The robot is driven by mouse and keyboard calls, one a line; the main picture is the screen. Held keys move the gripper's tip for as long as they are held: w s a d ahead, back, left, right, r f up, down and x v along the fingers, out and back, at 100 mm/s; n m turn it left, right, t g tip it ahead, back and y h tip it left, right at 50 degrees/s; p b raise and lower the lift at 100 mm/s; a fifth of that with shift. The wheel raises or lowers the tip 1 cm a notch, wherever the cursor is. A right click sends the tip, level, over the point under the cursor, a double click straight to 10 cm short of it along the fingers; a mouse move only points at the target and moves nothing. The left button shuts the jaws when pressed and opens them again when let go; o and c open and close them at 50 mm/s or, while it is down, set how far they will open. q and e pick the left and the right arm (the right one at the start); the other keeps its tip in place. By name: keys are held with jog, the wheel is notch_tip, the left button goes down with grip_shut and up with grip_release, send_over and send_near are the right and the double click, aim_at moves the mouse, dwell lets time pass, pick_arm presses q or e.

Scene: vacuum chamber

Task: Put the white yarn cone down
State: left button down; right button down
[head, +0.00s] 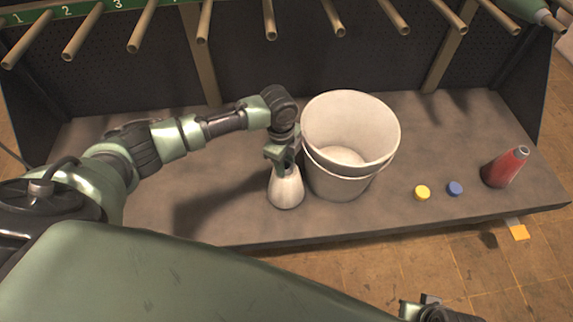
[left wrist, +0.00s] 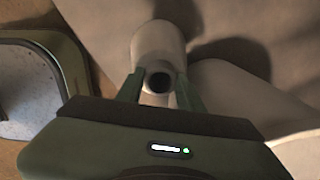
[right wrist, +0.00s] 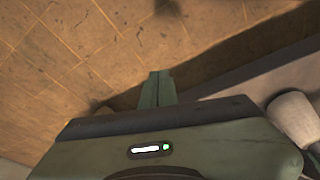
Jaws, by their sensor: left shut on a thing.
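The white yarn cone (head: 287,188) stands upright at the front of the grey shelf, just left of the white buckets. My left gripper (head: 281,152) is above it, with its fingers shut on the narrow top. In the left wrist view the white yarn cone (left wrist: 158,45) sits between the fingers of the left gripper (left wrist: 158,88), its dark top hole facing the camera. I cannot tell whether its base touches the shelf. My right gripper (right wrist: 158,76) is shut and empty in the right wrist view, over the tiled floor.
Two nested white buckets (head: 350,130) stand close to the right of the cone. A yellow cap (head: 422,192), a blue cap (head: 455,188) and a red yarn cone (head: 502,168) are farther right on the shelf (head: 225,225). Numbered pegs (head: 270,20) jut out above.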

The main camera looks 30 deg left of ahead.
pick_arm(q)
jog(key=shift+w+d+f, duration=0.15)
jog(key=shift+f, duration=0.15)
pick_arm(e)
jog(key=shift+v, duration=0.8)
pick_arm(q)
jog(key=shift+f, duration=0.1)
pick_arm(e)
jog(key=shift+w, duration=0.1)
pick_arm(q)
jog(key=c, duration=0.9)
grip_release()
